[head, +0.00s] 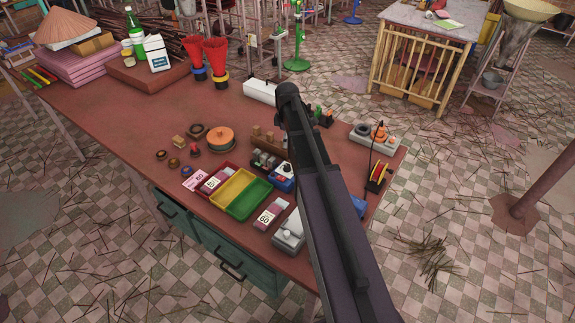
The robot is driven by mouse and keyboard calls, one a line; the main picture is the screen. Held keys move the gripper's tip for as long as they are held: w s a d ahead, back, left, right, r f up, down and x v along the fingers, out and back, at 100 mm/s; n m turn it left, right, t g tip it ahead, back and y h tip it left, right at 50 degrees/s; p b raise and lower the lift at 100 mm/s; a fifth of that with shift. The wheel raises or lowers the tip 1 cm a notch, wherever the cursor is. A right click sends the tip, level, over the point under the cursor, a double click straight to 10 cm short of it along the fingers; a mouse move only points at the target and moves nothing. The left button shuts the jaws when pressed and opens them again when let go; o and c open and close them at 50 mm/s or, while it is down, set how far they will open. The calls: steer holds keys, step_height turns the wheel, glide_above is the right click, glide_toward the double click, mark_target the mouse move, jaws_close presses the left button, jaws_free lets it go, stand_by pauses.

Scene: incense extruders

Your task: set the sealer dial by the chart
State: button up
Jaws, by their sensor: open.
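A blue box (281,183) with a pale round knob on top stands mid-table, just left of my arm. A pale grey device (289,234) with a small round part on top lies at the front edge, partly hidden by my arm. A long white box (262,92) lies at the back of the table. I cannot tell which of these is the sealer, and no dial setting is readable. My gripper is not visible; only my arm shows, crossing the table.
A grey block with round parts (375,135) sits right of my arm.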

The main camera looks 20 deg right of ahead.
mark_target(287, 165)
steer(key=shift+f, duration=0.1)
step_height(287, 165, down, 14)
steer(key=b, duration=1.3)
steer(key=shift+r+b, duration=0.25)
steer(key=shift+b, duration=0.1)
jaws_close()
